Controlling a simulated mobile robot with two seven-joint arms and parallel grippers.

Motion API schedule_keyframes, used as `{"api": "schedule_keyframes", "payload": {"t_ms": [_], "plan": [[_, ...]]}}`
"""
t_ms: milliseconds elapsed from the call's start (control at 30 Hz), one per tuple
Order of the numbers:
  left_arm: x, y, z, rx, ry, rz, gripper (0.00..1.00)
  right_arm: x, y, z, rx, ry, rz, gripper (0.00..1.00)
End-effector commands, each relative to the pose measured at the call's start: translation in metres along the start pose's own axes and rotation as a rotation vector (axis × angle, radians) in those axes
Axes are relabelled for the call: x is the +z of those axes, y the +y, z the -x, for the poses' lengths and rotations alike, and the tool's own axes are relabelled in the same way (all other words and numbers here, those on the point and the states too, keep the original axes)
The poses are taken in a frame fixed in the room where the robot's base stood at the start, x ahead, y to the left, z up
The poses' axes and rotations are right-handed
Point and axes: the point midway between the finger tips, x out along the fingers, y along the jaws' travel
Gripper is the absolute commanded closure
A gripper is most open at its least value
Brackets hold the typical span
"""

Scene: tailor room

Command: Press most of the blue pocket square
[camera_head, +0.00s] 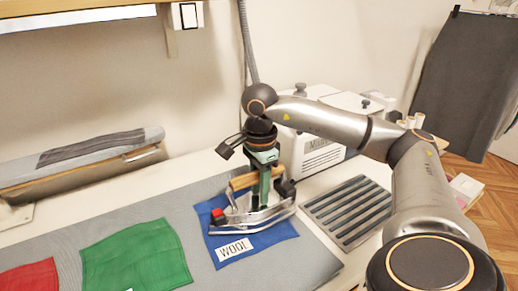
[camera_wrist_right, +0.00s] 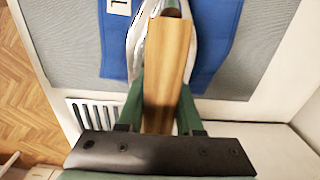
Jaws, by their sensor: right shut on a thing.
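The blue pocket square (camera_head: 278,245) lies on the grey pressing mat, with a white label reading "WOOL" at its front. An iron (camera_head: 272,215) with a wooden handle stands over the middle of the cloth; I cannot tell whether its sole touches it. My right gripper (camera_head: 262,180) is shut on the iron's handle. In the right wrist view the wooden handle (camera_wrist_right: 168,65) lies between the green fingers, with the blue cloth (camera_wrist_right: 218,45) on both sides of the iron. My left gripper is not in view.
A green cloth (camera_head: 136,258) and a red cloth (camera_head: 30,280) lie to the left on the mat (camera_head: 205,268). A slatted metal rest (camera_head: 348,210) is to the right. A white machine (camera_head: 318,150) stands behind, and a padded board (camera_head: 85,155) at the back left.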

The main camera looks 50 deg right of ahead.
Motion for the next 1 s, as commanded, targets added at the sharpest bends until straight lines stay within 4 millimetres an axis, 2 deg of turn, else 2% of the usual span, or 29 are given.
{"api": "schedule_keyframes", "payload": {"t_ms": [1000], "plan": [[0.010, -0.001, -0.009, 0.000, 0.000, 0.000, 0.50, 0.000, 0.040, 0.002, -0.005, -0.002, -0.001, 1.00]]}}
